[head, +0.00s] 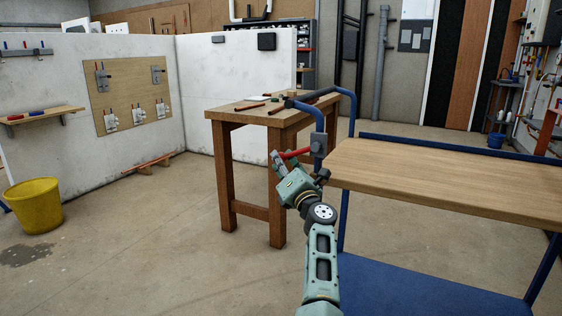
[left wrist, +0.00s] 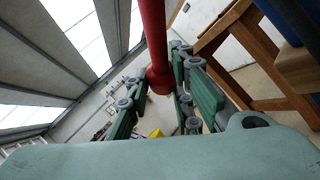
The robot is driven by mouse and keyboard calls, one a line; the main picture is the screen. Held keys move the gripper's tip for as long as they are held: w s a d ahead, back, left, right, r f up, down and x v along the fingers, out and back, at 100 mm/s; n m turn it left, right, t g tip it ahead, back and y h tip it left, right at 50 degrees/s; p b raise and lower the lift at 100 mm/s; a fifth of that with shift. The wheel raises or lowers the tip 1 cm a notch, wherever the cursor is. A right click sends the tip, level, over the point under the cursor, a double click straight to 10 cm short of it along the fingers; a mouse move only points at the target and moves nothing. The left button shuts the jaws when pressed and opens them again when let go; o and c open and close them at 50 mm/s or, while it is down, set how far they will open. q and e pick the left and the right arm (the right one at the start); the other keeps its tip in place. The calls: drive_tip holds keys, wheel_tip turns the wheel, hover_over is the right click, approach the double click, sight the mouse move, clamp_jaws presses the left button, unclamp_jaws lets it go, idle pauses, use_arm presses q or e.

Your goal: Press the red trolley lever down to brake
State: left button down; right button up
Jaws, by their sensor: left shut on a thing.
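The red trolley lever (head: 298,153) sticks out to the left from a grey bracket (head: 318,145) on the trolley's blue upright, sloping slightly down toward its free end. My left gripper (head: 290,167) is at the lever and shut on it; its body hides part of the bracket side from below. In the left wrist view the red lever (left wrist: 155,40) comes down from the top, with its thick round end between the green fingers. The trolley has a wooden top (head: 450,180) and a blue lower deck (head: 400,290). My right gripper is out of view.
A wooden workbench (head: 265,116) with small tools stands just behind the lever. A yellow bucket (head: 33,205) stands at the far left by a wet patch. White partition walls (head: 130,75) stand behind.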

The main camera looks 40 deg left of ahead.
use_arm(q)
drive_tip(key=shift+s+a+r, duration=0.1)
drive_tip(key=c, duration=1.7)
unclamp_jaws()
drive_tip(key=shift+o, duration=0.2)
wheel_tip(320, 180, up, 9)
drive_tip(key=shift+a+r, duration=0.1)
drive_tip(key=shift+r, duration=0.1)
drive_tip(key=shift+a+r, duration=0.15)
drive_tip(key=shift+r, duration=0.25)
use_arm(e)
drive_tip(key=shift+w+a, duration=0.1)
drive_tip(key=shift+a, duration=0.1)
use_arm(q)
drive_tip(key=shift+a+f, duration=0.1)
drive_tip(key=shift+f, duration=0.55)
drive_tip(key=shift+s+f, duration=0.1)
drive_tip(key=shift+f, duration=0.2)
drive_tip(key=s+d+f+b, duration=0.1)
drive_tip(key=s+d+f, duration=0.2)
drive_tip(key=f, duration=0.4)
drive_tip(key=shift+s+d+b, duration=0.35)
drive_tip(key=shift+s, duration=0.45)
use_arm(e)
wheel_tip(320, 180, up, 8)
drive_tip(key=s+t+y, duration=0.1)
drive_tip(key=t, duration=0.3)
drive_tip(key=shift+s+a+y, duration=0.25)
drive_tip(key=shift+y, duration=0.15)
